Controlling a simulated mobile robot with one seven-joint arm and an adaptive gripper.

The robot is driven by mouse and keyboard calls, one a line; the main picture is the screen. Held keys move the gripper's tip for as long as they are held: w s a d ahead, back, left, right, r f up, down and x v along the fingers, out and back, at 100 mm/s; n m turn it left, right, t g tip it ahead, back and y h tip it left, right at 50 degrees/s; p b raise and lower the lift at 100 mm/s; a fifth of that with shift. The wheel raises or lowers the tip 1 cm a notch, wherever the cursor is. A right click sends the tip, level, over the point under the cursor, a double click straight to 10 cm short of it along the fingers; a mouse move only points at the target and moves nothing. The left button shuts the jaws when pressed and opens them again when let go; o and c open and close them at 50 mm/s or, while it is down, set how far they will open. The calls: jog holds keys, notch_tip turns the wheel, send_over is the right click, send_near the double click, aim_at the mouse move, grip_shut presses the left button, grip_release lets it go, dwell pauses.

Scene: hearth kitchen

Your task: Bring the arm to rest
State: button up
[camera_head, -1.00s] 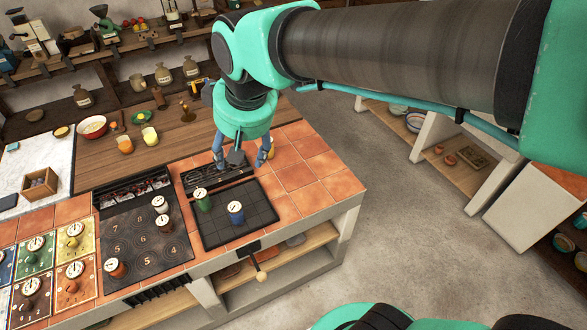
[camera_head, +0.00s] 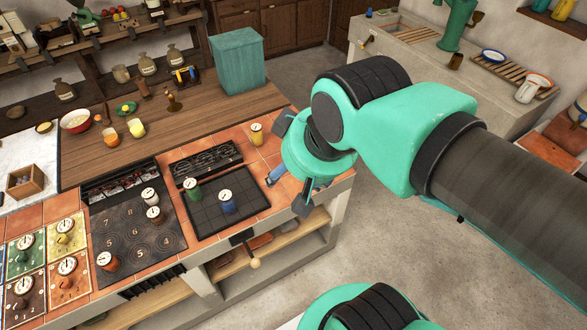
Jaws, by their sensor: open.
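My arm reaches in from the right. My gripper (camera_head: 290,194) hangs over the tiled right end of the counter, near its front edge. Its fingers are apart, with nothing seen between them, though my wrist partly hides them. The gripper is to the right of the dark grid tray (camera_head: 248,213) and apart from it. A green canister (camera_head: 194,195) and a blue canister (camera_head: 228,204) stand upright on the tray. A yellow canister (camera_head: 257,136) stands on the tiles behind my gripper.
A dark numbered mat (camera_head: 128,233) with several canisters is left of the tray. A teal box (camera_head: 238,61) stands on the wooden counter (camera_head: 125,160). A sink unit (camera_head: 405,45) is at the back right. The floor (camera_head: 390,240) right of the counter is clear.

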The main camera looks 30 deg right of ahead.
jog(key=shift+f, duration=0.1)
notch_tip(320, 180, down, 3)
jog(key=b, duration=0.3)
